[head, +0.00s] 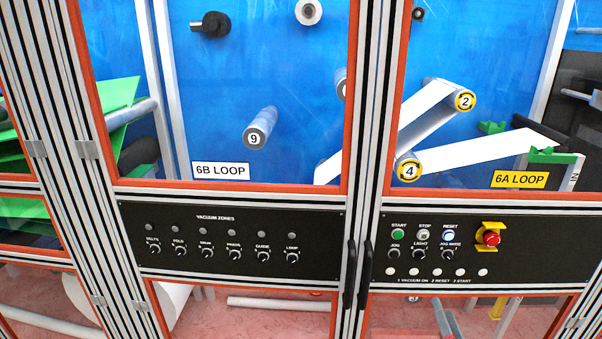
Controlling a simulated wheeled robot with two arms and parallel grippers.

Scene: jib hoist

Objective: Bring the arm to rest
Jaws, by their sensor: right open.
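I see neither of my arms clearly in the head view. My left gripper does not show.
A framed machine front fills the view. Its left panel (222,262) has several vacuum knobs; its right panel (430,232) has start, stop and reset buttons and a red emergency button (491,238). Two black door handles (349,276) stand out at the middle. Rollers and white web lie behind the glass.

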